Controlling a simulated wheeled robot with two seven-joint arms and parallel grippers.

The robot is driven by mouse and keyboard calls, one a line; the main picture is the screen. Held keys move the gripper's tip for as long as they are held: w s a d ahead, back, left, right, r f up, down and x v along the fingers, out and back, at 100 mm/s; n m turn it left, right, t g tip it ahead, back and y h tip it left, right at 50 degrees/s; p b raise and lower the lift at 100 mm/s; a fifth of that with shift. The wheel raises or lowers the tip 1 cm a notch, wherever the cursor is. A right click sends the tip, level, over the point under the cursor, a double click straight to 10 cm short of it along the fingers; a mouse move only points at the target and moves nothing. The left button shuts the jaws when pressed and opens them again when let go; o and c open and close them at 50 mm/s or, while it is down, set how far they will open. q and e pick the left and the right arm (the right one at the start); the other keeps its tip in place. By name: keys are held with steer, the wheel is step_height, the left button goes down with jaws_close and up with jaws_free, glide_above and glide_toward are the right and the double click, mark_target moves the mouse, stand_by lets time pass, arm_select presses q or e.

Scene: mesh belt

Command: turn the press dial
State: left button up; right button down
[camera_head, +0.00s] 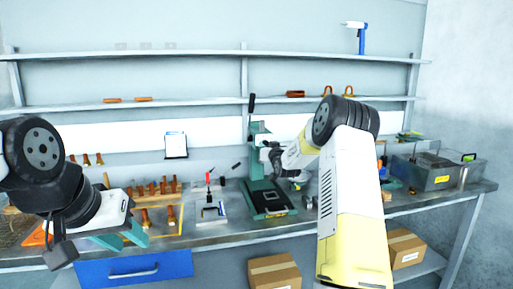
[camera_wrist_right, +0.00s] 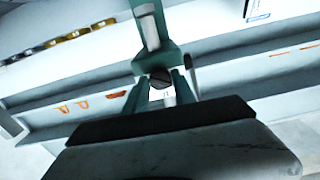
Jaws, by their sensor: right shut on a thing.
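The teal press (camera_head: 256,168) stands on the bench, its black lever (camera_head: 251,103) pointing up. My right gripper (camera_head: 272,153) is at the upper part of the press, and the arm hides some of what lies right of it. In the right wrist view, my right gripper's teal fingers lie on both sides of the dark press dial (camera_wrist_right: 160,76) and are shut on it. The dial's markings are too small to read. My left gripper (camera_head: 134,237) is low over the front of the bench, away from the press; its finger gap is unclear.
Left of the press are a rack of wooden-handled tools (camera_head: 155,188) and a small white tray (camera_head: 209,212). A grey bin (camera_head: 437,178) stands at the right end. Shelves (camera_head: 200,105) run behind. A blue drawer (camera_head: 135,268) and cardboard boxes (camera_head: 274,273) are below.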

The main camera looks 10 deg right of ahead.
steer(key=m, duration=1.7)
steer(key=shift+m, duration=0.4)
steer(key=m, duration=0.5)
steer(key=shift+r+m, duration=0.1)
steer(key=shift+m, duration=0.2)
steer(key=c, duration=1.1)
jaws_free()
steer(key=shift+o, duration=0.2)
